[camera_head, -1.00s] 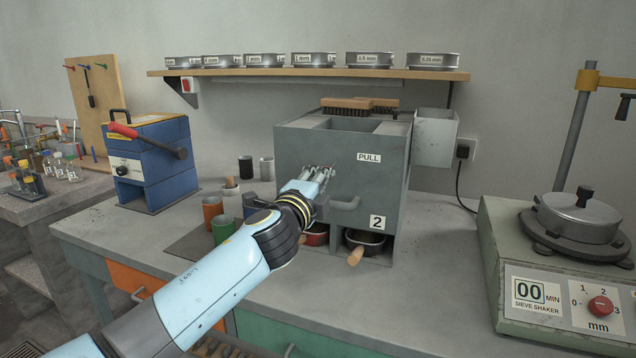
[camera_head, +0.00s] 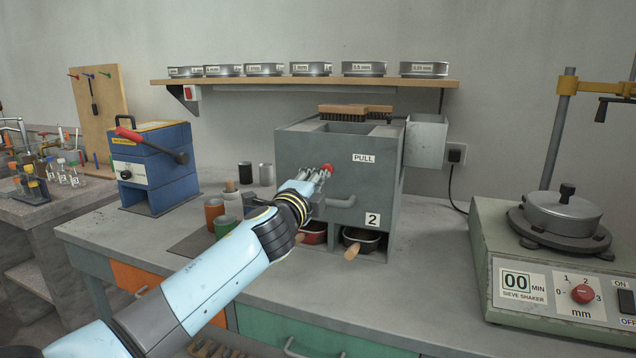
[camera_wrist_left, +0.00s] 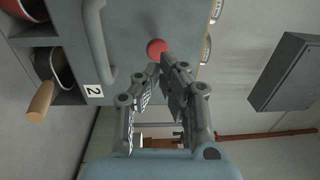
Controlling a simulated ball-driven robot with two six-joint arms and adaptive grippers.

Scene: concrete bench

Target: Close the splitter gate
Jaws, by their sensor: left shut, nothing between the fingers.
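The splitter (camera_head: 380,165) is a grey metal box on the bench, with a PULL label, a grey bar handle (camera_head: 341,203) and a red knob (camera_head: 327,168) on its front. Which part is the gate, and how far it stands open, I cannot tell. My left gripper (camera_head: 318,173) is shut and empty at the splitter's front, its fingertips close to the red knob. In the left wrist view the shut fingers (camera_wrist_left: 165,68) point at the red knob (camera_wrist_left: 156,48); whether they touch it is unclear. My right gripper is not in view.
Two pans (camera_head: 362,238) with wooden handles sit in the openings under the splitter. Cups (camera_head: 225,226) stand left of it, close by my left arm. A sieve shaker (camera_head: 545,265) stands at the right.

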